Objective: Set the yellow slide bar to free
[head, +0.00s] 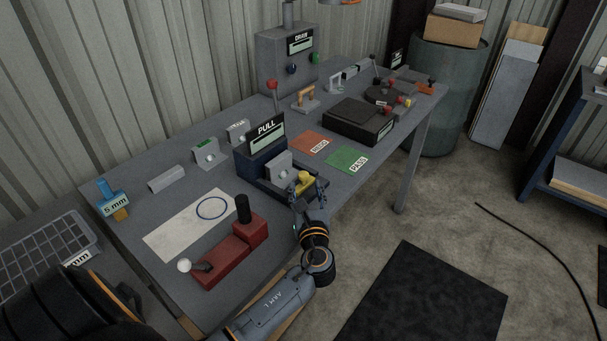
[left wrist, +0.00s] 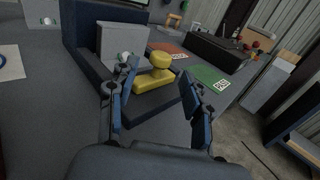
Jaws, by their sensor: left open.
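The yellow slide bar (head: 304,182) sits at the front of a dark blue fixture (head: 262,163) with a sign reading PULL. In the left wrist view the yellow piece (left wrist: 154,80) shows a round knob on top and a wider lower part beside a grey block (left wrist: 122,42). No marking that reads free can be made out. My left gripper (head: 309,191) is open, close to the yellow piece. In the left wrist view its two fingers stand left and right of the piece, with gaps; I cannot tell whether either touches it. My right gripper is not in view.
A red block with a black knob (head: 231,253) lies left of my left arm on the grey bench. A green PASS card (head: 346,159), an orange card (head: 310,142) and a black box (head: 360,121) lie beyond the fixture. Open floor is right of the bench.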

